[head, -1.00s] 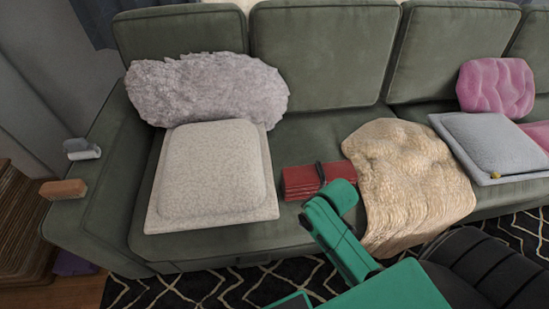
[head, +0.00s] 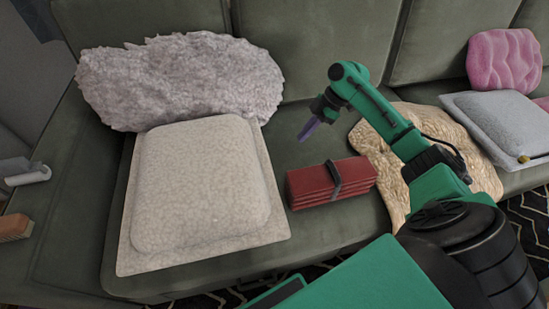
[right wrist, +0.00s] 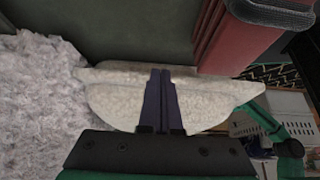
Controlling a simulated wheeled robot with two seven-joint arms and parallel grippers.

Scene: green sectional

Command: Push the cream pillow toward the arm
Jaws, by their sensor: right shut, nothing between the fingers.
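The cream pillow (head: 200,185), a flat-edged square cushion, lies on the green sofa seat at the left, in front of a fluffy greyish pillow (head: 180,80). The sofa's arm (head: 70,190) is to its left, with a strip of seat between. My right gripper (head: 307,130) points down above the seat, to the right of the cream pillow and apart from it. In the right wrist view, its dark purple fingers (right wrist: 160,98) are together and empty, with the cream pillow (right wrist: 108,97) behind them and the fluffy pillow (right wrist: 40,95) at the left. My left gripper is out of view.
A strapped red bundle (head: 330,184) lies on the seat just below my right gripper. A tan throw (head: 392,185) drapes the seat beneath my right arm. Grey (head: 495,122) and pink (head: 503,60) cushions are farther right. Small items rest on the sofa's arm.

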